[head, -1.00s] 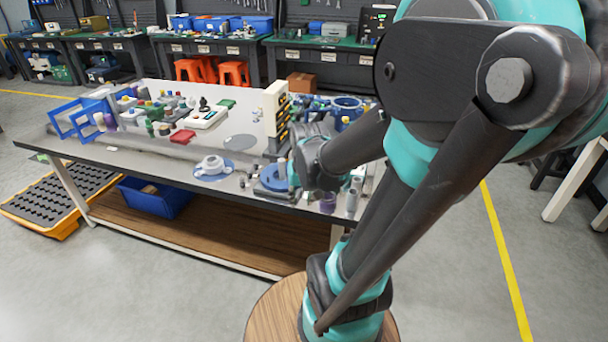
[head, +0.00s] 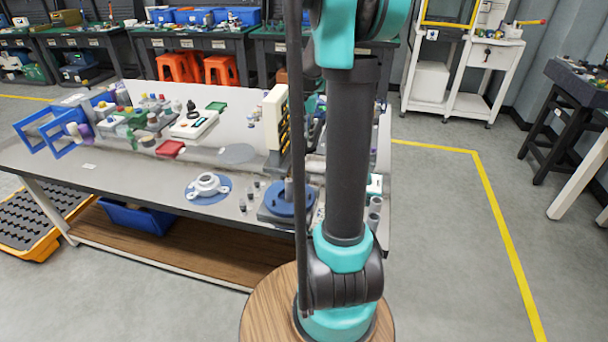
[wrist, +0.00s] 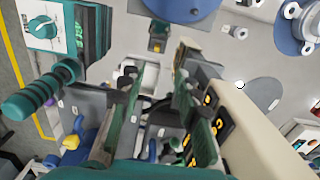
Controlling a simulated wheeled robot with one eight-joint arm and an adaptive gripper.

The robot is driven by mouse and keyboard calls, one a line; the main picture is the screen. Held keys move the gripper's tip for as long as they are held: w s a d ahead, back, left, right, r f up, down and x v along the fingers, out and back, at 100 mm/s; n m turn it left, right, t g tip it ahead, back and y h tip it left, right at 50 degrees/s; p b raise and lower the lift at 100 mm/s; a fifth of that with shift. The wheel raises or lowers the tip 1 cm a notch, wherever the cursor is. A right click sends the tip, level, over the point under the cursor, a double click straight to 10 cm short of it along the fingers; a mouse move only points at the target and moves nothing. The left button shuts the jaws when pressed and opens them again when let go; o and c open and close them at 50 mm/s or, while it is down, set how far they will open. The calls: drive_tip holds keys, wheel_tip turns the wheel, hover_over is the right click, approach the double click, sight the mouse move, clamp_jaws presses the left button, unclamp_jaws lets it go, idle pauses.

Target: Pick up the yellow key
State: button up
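I cannot make out the yellow key for certain. In the wrist view a small dark block with a yellow patch (wrist: 157,45) lies beyond my fingertips. In the head view my gripper is hidden behind my upright arm.
The grey workbench (head: 120,180) is crowded. A pale upright panel with dark slots (head: 277,118) stands beside my arm. A round blue fixture (head: 290,197) and a white flanged part (head: 207,185) sit near the front edge. The floor (head: 440,230) to the right is clear.

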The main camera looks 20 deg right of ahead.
hover_over(304, 174)
drive_tip(key=f, duration=0.7)
drive_tip(key=shift+w+a+f, duration=0.15)
drive_tip(key=shift+w+f, duration=0.05)
drive_tip(key=shift+w, duration=0.1)
drive_tip(key=shift+d+f, duration=0.15)
drive_tip(key=shift+f, duration=1.2)
drive_tip(key=shift+d+f, duration=0.1)
drive_tip(key=shift+f, duration=1.2)
drive_tip(key=shift+s, duration=0.1)
clamp_jaws()
